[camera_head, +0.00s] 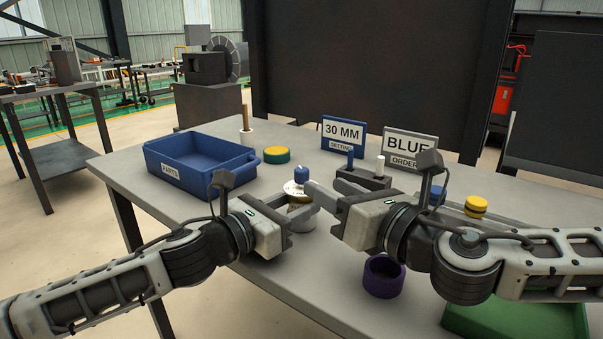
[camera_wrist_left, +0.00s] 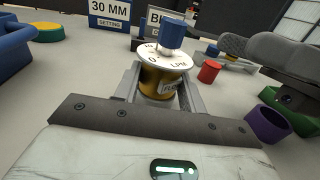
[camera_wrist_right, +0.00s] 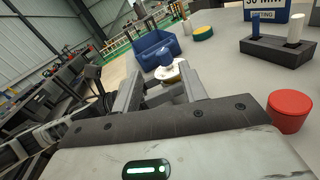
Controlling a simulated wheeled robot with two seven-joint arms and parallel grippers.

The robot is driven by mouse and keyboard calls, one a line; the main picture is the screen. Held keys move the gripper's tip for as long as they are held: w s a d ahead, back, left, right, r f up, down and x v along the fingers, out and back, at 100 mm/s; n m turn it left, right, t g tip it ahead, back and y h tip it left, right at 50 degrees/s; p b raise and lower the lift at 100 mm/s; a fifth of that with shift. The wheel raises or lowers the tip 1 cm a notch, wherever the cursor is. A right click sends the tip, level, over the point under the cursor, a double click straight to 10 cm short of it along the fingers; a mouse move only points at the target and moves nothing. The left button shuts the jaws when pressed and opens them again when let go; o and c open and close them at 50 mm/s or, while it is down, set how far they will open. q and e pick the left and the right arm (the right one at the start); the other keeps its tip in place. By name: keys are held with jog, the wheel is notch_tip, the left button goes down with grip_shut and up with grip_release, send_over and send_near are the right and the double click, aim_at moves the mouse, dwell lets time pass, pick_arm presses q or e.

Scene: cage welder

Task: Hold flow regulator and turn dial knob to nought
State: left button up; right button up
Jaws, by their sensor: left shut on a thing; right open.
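The flow regulator (camera_wrist_left: 163,80) has a brass body, a white dial plate marked LPM and a blue dial knob (camera_wrist_left: 173,34) on top. In the head view the knob (camera_head: 301,174) shows between my two grippers. My left gripper (camera_head: 301,216) is shut on the regulator's brass body, which stands upright between its fingers. My right gripper (camera_head: 322,192) is open, its fingers to the right of the knob in the head view. In the right wrist view the knob (camera_wrist_right: 166,56) and dial plate lie beyond and between the open fingers. The dial's exact reading is too small to tell.
A blue PARTS bin (camera_head: 200,160) stands at the left of the table. A green and yellow disc (camera_head: 276,155), a peg block (camera_head: 362,178), 30 MM and BLUE signs stand behind. A purple ring (camera_head: 384,276), a red cylinder (camera_wrist_right: 288,110) and a green tray (camera_head: 520,318) lie right.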

aim_at(306, 177)
jog(key=shift+n+t+h, duration=0.3)
jog(key=shift+n+h, duration=0.2)
jog(key=shift+n, duration=0.3)
jog(key=x, duration=0.8)
jog(key=shift+w+a+f, duration=0.15)
jog(key=shift+w+f, duration=0.05)
jog(key=shift+f, duration=0.05)
grip_shut()
